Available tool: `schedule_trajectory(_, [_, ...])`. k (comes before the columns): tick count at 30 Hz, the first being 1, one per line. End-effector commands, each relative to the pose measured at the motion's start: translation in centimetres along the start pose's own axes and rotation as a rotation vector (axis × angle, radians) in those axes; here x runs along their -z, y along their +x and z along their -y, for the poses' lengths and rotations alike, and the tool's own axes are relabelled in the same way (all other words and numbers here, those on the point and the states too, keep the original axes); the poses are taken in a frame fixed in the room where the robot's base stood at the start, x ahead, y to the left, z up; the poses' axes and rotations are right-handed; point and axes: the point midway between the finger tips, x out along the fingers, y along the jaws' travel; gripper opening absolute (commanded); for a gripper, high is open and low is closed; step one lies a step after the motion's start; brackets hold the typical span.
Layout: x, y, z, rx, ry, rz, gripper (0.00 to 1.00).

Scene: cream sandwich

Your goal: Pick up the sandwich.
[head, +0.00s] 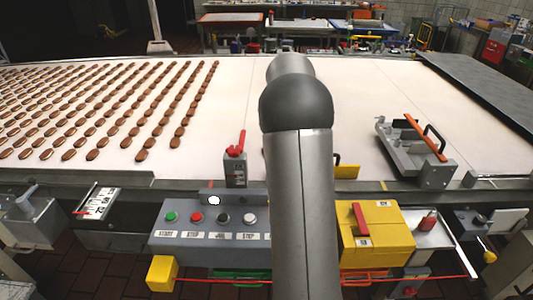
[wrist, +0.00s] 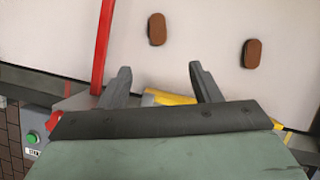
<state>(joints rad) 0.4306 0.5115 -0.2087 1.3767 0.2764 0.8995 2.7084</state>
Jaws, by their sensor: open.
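Many brown oval cream sandwiches (head: 92,155) lie in slanting rows on the left part of the white conveyor belt in the head view. In the wrist view, one sandwich (wrist: 157,29) lies on the belt beyond my gripper, near the upper middle. Another sandwich (wrist: 251,53) lies to its right. My gripper (wrist: 162,78) is open, with two dark fingers apart and no sandwich between them. Both sandwiches are past the fingertips. In the head view my arm covers the middle of the belt and the gripper is hidden behind it.
A control panel (head: 210,232) with buttons and a yellow box (head: 378,235) stand along the belt's front edge. A red-handled lever (head: 236,160) rises at that edge; a red bar (wrist: 103,45) is left of my fingers. A metal fixture (head: 415,150) sits on the right.

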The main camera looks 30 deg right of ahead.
Motion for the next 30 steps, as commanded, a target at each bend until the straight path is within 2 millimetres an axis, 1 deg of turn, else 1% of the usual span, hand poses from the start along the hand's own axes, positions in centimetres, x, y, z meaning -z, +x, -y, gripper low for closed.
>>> schedule_trajectory(12, [0.1,8.5,-0.1,-0.002,-0.002,-0.005,0.57])
schedule_trajectory(15, [0.1,10.1,-0.1,-0.002,-0.001,-0.004,0.57])
schedule_trajectory(18, [0.1,11.1,-0.1,-0.002,-0.002,-0.002,0.57])
schedule_trajectory(23, [0.2,11.9,-0.1,-0.002,-0.002,-0.003,0.57])
schedule_trajectory(30, [0.6,15.4,-0.3,-0.002,-0.002,-0.003,0.57])
